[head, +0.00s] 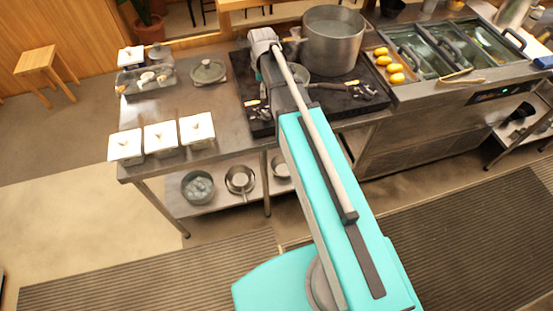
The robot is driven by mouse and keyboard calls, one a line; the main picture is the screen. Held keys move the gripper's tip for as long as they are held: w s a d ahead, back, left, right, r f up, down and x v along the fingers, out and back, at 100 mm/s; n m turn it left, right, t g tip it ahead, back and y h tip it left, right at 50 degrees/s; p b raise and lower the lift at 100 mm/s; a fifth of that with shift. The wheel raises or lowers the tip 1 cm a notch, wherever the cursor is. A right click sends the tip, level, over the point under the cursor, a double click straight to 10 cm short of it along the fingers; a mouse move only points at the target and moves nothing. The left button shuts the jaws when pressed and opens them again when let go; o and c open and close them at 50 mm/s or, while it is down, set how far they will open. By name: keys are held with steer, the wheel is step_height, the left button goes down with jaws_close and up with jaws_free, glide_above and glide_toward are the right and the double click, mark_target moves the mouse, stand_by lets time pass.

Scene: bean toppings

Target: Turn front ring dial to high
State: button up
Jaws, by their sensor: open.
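A black stove (345,103) stands on the steel counter. Small control parts with orange marks show near its front edge, one group on the left (258,112) and one on the right (362,89). They are too small to tell which is the front ring dial or how it is set. My arm reaches over the stove and covers part of its left side. Its grey wrist end is above the back left of the stove. My gripper's fingers cannot be made out; the arm seems to hide them.
A large steel pot (334,40) stands on the back of the stove, with a dark-handled pan (300,72) beside my arm. White lidded containers (160,138) line the counter's left front. A tray of yellow items (388,66) is right of the stove.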

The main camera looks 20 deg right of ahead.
steer(key=s+f+m+b, duration=0.2)
steer(key=f+b, duration=0.1)
steer(key=b, duration=0.1)
steer(key=s+f+m+b, duration=0.2)
steer(key=s+f+b, duration=0.1)
steer(key=f+b, duration=0.1)
steer(key=s+f+m+b, duration=0.2)
steer(key=s+f+b, duration=0.1)
steer(key=f+b, duration=0.1)
steer(key=shift+a+f, duration=0.1)
steer(key=shift+f, duration=0.05)
steer(key=s+f+m+b, duration=0.7)
steer(key=f+b, duration=0.5)
steer(key=shift+s+f+b, duration=0.3)
steer(key=shift+f, duration=0.05)
stand_by(1.0)
steer(key=shift+r, duration=0.1)
stand_by(0.3)
